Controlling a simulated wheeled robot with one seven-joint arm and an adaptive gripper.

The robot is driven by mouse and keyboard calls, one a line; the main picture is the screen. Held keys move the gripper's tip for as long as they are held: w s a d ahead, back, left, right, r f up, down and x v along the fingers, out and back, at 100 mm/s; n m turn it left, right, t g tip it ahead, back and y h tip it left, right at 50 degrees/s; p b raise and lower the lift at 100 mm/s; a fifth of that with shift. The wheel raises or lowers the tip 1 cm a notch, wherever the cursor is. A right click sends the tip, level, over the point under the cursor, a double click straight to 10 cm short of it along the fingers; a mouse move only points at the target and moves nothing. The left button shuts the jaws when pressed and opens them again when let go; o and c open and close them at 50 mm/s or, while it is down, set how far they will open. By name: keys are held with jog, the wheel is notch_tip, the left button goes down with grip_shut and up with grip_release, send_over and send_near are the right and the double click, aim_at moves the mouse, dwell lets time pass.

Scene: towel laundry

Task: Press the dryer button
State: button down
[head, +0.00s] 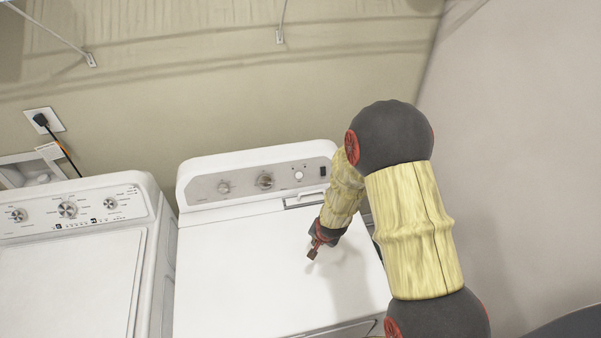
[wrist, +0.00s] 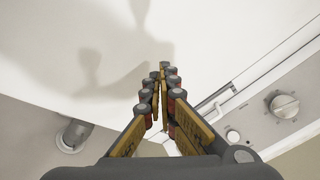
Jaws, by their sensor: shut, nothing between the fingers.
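My gripper (head: 312,254) is over the dryer's white top, in front of the panel and apart from the button. In the wrist view my gripper (wrist: 166,75) has its fingers together with nothing between them.
A silver knob (head: 265,181) sits left of the button; it also shows in the wrist view (wrist: 285,105). A second white machine (head: 70,270) stands close on the left. The wall (head: 220,110) rises behind both. The dryer's top is clear.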

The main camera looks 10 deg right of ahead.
aim_at(299, 175)
jog(key=w+m+t, duration=0.1)
jog(key=w, duration=0.1)
jog(key=w+f+m, duration=0.1)
jog(key=shift+w+f+t+p, duration=0.2)
jog(key=shift+w+t+p, duration=0.15)
jog(key=shift+w+t, duration=0.05)
jog(key=w, duration=0.1)
jog(key=w+m+t, duration=0.1)
jog(key=w, duration=0.1)
jog(key=w+m+t, duration=0.1)
jog(key=shift+w+r, duration=0.3)
jog(key=w+r+m+t, duration=0.4)
jog(key=w+r+m, duration=0.1)
jog(key=w+r, duration=0.2)
jog(key=shift+w+r+m+t, duration=0.4)
jog(key=shift+r, duration=0.45)
jog(key=p+x, duration=0.2)
jog(key=x, duration=1.2)
